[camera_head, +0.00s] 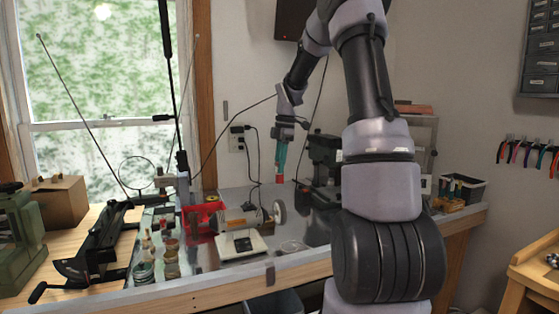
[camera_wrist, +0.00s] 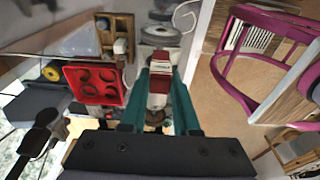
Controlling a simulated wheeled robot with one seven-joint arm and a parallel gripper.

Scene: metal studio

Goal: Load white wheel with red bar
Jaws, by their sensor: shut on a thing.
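My gripper (camera_head: 281,168) has teal fingers and hangs pointing down above the bench. It is shut on a red bar (camera_head: 280,179), whose lower end shows below the fingertips. In the wrist view the bar (camera_wrist: 160,57) shows at the tips of my gripper (camera_wrist: 160,75); the rest of it is partly hidden between the fingers. The white wheel (camera_head: 279,211) stands on edge on the bench, below the bar and apart from it. In the wrist view a pale round disc (camera_wrist: 160,33), which looks like the wheel, lies just beyond the bar.
A red tray with round recesses (camera_head: 205,213) stands left of the wheel; it also shows in the wrist view (camera_wrist: 95,85). A small white scale (camera_head: 240,244) lies in front. Thin rods rise at left.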

